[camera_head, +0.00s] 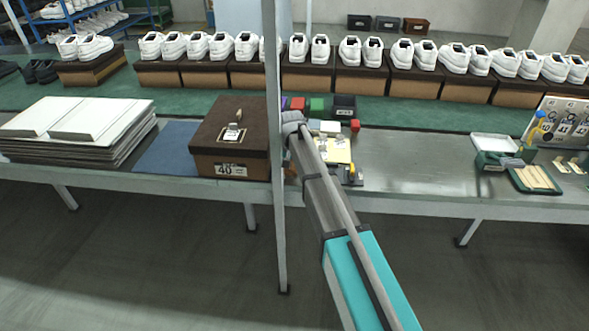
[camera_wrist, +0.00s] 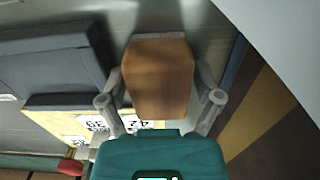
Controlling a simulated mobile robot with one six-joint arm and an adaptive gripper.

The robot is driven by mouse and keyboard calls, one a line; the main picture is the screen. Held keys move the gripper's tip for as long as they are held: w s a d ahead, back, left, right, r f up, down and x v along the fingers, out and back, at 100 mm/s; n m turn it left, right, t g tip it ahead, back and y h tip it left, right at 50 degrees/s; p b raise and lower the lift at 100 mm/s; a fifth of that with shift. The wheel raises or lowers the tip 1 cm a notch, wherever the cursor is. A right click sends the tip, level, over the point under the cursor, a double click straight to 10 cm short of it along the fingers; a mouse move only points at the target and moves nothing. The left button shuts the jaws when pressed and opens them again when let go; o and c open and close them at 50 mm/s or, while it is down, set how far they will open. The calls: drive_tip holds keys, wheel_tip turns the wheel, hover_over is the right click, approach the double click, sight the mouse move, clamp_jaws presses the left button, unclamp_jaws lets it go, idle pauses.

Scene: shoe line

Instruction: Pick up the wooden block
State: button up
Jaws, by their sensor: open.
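The wooden block (camera_wrist: 159,78) is orange-brown and fills the upper middle of the wrist view. My gripper (camera_wrist: 160,88) is open, with one finger on each side of the block. The fingers look close to its sides, but I cannot tell whether they touch it. I cannot make out the block for sure there.
The brown shoe box (camera_head: 230,140) stands just left of my arm. Yellow sheets and small coloured blocks lie by my arm; a dark flat thing (camera_wrist: 50,62) is left of the block. White shoes on boxes line the back.

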drive_tip(key=c, duration=1)
drive_tip(key=shift+o, duration=0.2)
drive_tip(key=shift+r, duration=0.15)
drive_tip(key=shift+d+r+p, duration=0.2)
drive_tip(key=shift+r+p, duration=0.15)
drive_tip(key=shift+p, duration=0.1)
wheel_tip(320, 180, up, 6)
drive_tip(key=p, duration=0.6)
drive_tip(key=shift+r, duration=0.1)
drive_tip(key=d, duration=1.9)
drive_tip(key=shift+s+d, duration=0.3)
drive_tip(key=o, duration=0.5)
drive_tip(key=c, duration=0.3)
